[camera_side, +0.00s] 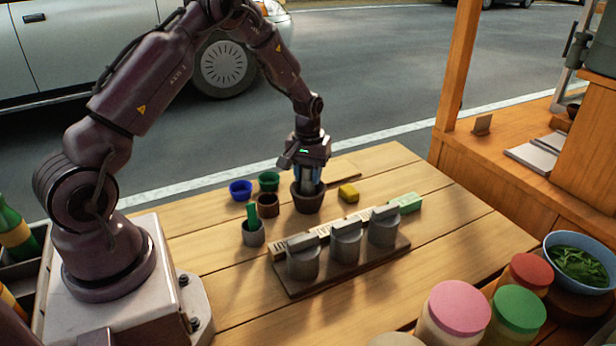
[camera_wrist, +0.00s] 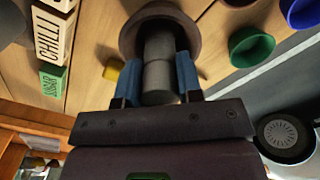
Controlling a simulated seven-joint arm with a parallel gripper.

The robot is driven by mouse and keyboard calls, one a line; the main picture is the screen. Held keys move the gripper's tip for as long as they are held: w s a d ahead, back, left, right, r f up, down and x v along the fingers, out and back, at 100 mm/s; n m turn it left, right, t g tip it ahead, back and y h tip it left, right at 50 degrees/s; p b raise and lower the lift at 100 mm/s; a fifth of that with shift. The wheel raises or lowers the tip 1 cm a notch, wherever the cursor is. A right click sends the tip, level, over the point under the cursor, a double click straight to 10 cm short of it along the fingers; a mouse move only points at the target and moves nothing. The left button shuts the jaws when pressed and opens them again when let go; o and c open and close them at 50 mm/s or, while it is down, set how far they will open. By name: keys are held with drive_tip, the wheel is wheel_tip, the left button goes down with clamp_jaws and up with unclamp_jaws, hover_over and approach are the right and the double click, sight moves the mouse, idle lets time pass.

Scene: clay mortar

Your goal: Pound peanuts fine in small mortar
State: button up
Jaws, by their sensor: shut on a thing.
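The dark brown clay mortar (camera_side: 308,203) stands on the wooden table, and its rim also shows at the top of the wrist view (camera_wrist: 128,38). My gripper (camera_side: 309,182) is directly above the mortar, pointing down. In the wrist view its blue fingers (camera_wrist: 158,82) are shut on a grey cylindrical pestle (camera_wrist: 158,48) from both sides. The pestle's far end reaches into the mortar's mouth. The peanuts are not visible; the pestle and the mortar wall hide the inside.
Blue (camera_side: 240,191), green (camera_side: 268,181) and brown (camera_side: 267,207) cups stand left of the mortar, with a grey cup (camera_side: 253,236) nearer. A yellow block (camera_side: 348,192) is to its right. A board (camera_side: 345,272) with three grey canisters (camera_side: 345,243) stands in front.

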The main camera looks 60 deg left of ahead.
drive_tip(key=shift+r, duration=0.45)
drive_tip(key=shift+f, duration=0.15)
drive_tip(key=shift+f, duration=0.9)
drive_tip(key=shift+r, duration=1)
drive_tip(key=shift+f, duration=0.15)
drive_tip(key=shift+f, duration=0.85)
